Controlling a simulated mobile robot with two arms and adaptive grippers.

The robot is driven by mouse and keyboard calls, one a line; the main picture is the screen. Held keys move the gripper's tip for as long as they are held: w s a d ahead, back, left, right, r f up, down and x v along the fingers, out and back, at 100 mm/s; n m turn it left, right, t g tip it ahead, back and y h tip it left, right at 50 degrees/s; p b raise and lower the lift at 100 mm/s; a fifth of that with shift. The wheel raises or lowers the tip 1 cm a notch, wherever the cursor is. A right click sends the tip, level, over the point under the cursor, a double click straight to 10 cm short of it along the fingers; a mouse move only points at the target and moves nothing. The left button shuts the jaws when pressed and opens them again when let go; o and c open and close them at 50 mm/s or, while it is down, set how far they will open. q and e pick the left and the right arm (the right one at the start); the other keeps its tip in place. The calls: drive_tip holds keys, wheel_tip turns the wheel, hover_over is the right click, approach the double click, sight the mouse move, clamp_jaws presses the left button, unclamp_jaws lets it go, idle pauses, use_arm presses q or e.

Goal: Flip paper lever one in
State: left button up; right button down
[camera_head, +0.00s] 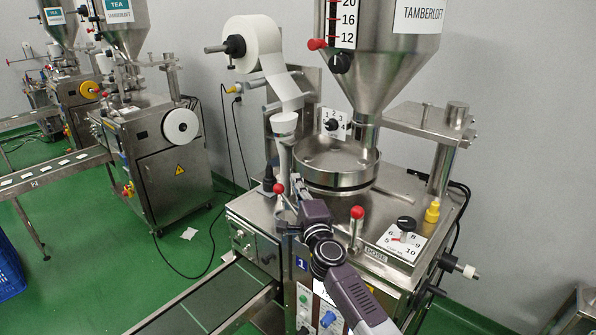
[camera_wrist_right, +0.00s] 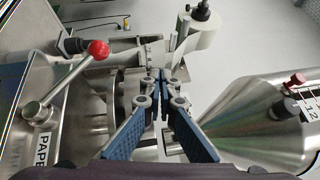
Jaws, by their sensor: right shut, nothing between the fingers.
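Paper lever one is a metal rod with a red ball knob (camera_head: 278,188), on the left of the machine top. In the right wrist view, its red ball (camera_wrist_right: 98,49) and rod stand at the left, over a plate reading "PAPE", the rest hidden. My right gripper (camera_head: 297,182) is just right of the lever in the head view. In the right wrist view its blue fingers (camera_wrist_right: 160,73) are shut, with nothing between them, and are apart from the knob. My left gripper is in neither view.
A second red-knobbed lever (camera_head: 357,212) stands to the right of my arm. The steel hopper (camera_head: 375,70), round pan (camera_head: 336,163) and paper roll (camera_head: 255,42) rise behind. A dial (camera_head: 405,238) and yellow knob (camera_head: 432,212) sit at the right. Another machine (camera_head: 160,150) is at left.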

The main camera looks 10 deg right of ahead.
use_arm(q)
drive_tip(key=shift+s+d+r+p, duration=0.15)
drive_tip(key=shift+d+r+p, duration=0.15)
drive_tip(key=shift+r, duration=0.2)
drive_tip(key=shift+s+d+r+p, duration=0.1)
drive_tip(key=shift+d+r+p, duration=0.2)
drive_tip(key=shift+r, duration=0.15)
use_arm(e)
drive_tip(key=shift+s+a+r, duration=0.1)
drive_tip(key=shift+s+r, duration=0.2)
drive_tip(key=shift+s, duration=0.25)
drive_tip(key=shift+s+r, duration=0.3)
drive_tip(key=shift+s, duration=0.2)
